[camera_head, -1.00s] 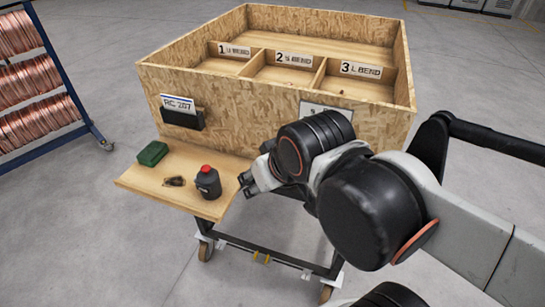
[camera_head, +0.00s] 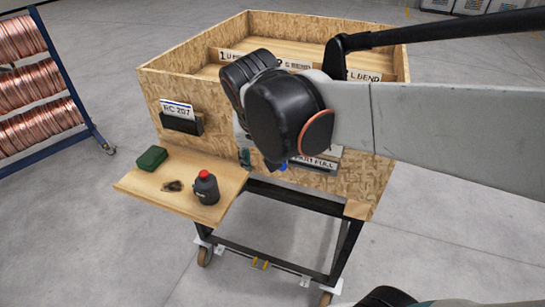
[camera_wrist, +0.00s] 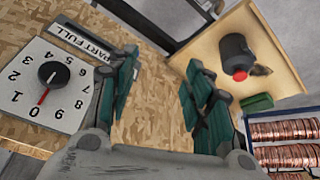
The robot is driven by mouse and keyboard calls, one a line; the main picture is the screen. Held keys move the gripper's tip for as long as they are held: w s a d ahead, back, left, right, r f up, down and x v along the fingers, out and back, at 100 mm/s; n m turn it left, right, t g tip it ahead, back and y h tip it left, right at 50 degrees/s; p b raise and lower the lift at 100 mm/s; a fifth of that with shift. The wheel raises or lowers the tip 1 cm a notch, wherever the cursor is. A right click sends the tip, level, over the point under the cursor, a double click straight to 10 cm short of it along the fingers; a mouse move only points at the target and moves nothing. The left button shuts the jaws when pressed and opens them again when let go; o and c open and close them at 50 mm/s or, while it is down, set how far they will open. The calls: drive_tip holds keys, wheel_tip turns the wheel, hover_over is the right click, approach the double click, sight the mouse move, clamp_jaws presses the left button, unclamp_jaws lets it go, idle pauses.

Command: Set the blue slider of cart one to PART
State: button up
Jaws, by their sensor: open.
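Cart one is a chipboard box (camera_head: 365,190) on a dark wheeled frame. A strip reading "PART FULL" (camera_head: 318,162) is on its front panel, partly behind my arm. It also shows in the wrist view (camera_wrist: 84,40). A small blue piece (camera_head: 283,167), likely the slider, peeks out below my wrist at the strip's left end. I see no blue slider in the wrist view. My gripper (camera_wrist: 157,88) is open and empty, its teal fingers apart over bare chipboard, the left finger close to the strip. In the head view only a fingertip (camera_head: 245,157) shows.
A numbered dial (camera_wrist: 47,75) with a red pointer near 0 sits beside the strip. The side shelf (camera_head: 145,190) holds a black bottle with a red cap (camera_head: 205,188), a green box (camera_head: 151,157) and a small dark item (camera_head: 173,186). A copper coil rack (camera_head: 30,80) stands left.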

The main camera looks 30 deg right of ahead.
drive_tip(key=w+d+m+g+h, duration=0.2)
drive_tip(key=w+d+m+g, duration=0.15)
drive_tip(key=w+m, duration=0.2)
drive_tip(key=shift+n+t, duration=0.35)
drive_tip(key=shift+t, duration=0.1)
drive_tip(key=b+x, duration=0.5)
drive_tip(key=x, duration=1)
drive_tip(key=shift+w+d+r, duration=0.15)
drive_tip(key=shift+w, duration=0.05)
drive_tip(key=shift+c, duration=0.5)
drive_tip(key=shift+s, duration=0.1)
clamp_jaws()
